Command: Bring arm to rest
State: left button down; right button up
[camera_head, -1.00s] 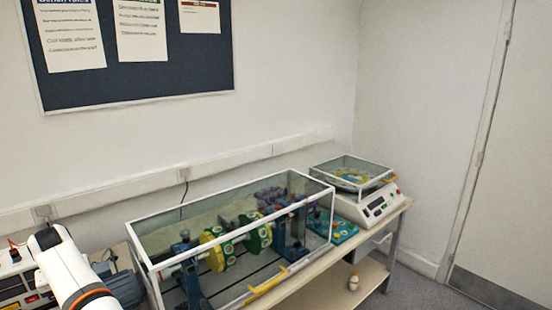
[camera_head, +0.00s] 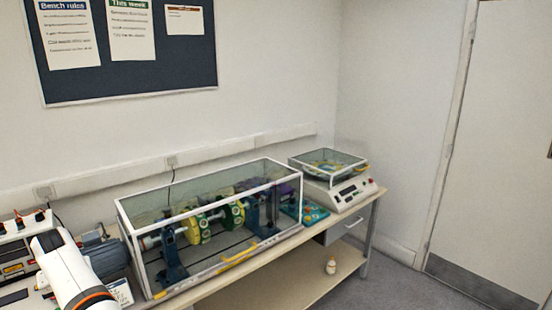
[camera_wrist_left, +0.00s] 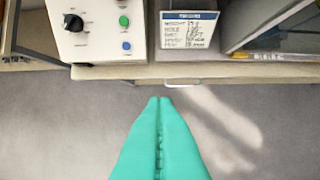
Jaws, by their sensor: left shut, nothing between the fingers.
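My left arm (camera_head: 70,272), white with an orange and dark band, comes in at the lower left of the head view; its gripper is out of that frame. In the left wrist view my left gripper (camera_wrist_left: 159,100) shows as two teal fingers, shut together with nothing between them. It is over the grey floor, just off the bench's front edge (camera_wrist_left: 120,72). My right gripper is in neither view.
A glass-covered rotor rig (camera_head: 215,222) stands on the bench, with a balance-like machine (camera_head: 335,185) to its right. A control box (camera_wrist_left: 100,25) and a written card (camera_wrist_left: 187,30) sit near the bench edge.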

pick_arm(q)
jog(key=d+f+m+y+b, duration=0.2)
jog(key=d+f+m+b, duration=0.15)
jog(key=f, duration=1.55)
jog(key=s+d+f+m+t+b, duration=0.15)
jog(key=s+d+f, duration=0.3)
jog(key=f, duration=0.65)
jog(key=s+d+f+m+g+b, duration=0.15)
jog(key=s+d+f, duration=0.35)
jog(key=f, duration=0.5)
jog(key=s+d+f+m+h, duration=0.1)
jog(key=s+d+f, duration=0.1)
jog(key=s+f, duration=0.35)
jog(key=s+d+f+m+h+b, duration=0.1)
jog(key=s+d+f, duration=0.2)
jog(key=s+f, duration=0.3)
jog(key=s+d+f+m, duration=0.15)
jog(key=s+f, duration=0.25)
jog(key=s, duration=0.4)
jog(key=s+d+f, duration=0.2)
jog(key=s, duration=0.5)
jog(key=s+d+f+g+h+b, duration=0.1)
jog(key=s+d+f, duration=0.1)
jog(key=s, duration=0.6)
jog(key=s+d+f+h+b, duration=0.1)
jog(key=s+d+f, duration=0.1)
jog(key=s, duration=0.5)
jog(key=shift+s+d+f, duration=0.35)
jog(key=shift+d+f, duration=0.05)
jog(key=shift+d, duration=0.15)
